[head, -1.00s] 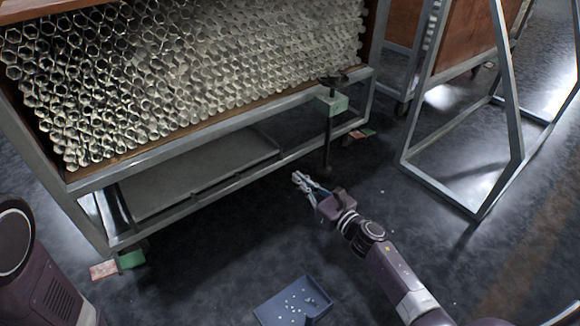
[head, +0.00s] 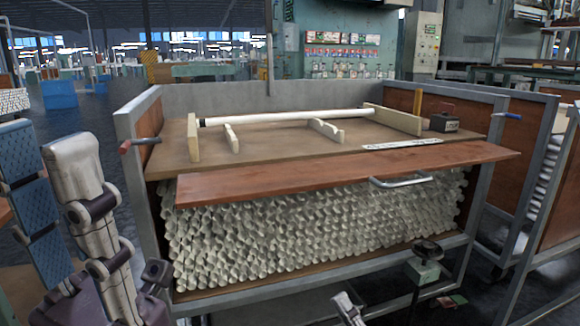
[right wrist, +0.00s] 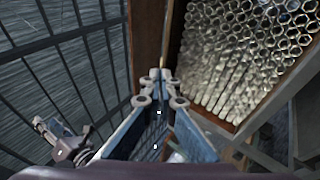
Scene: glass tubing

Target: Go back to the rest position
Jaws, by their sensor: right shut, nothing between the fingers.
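My left gripper (head: 45,138) is raised upright at the left edge of the head view, close to the camera. Its two fingers stand apart, one showing a blue ribbed pad, and nothing is seen between them. My right gripper (right wrist: 160,76) is shut with its fingertips together and empty in the right wrist view. Only its tip shows in the head view (head: 348,308), at the bottom edge in front of the cart. The rest of my right arm is hidden in the head view.
A metal-framed cart (head: 128,150) holds many stacked glass tubes (head: 320,228). A red-brown board (head: 300,182) with a handle (head: 400,181) lies above them. A white tube (head: 285,117) rests on wooden supports on top. Another cart (head: 562,180) stands at the right.

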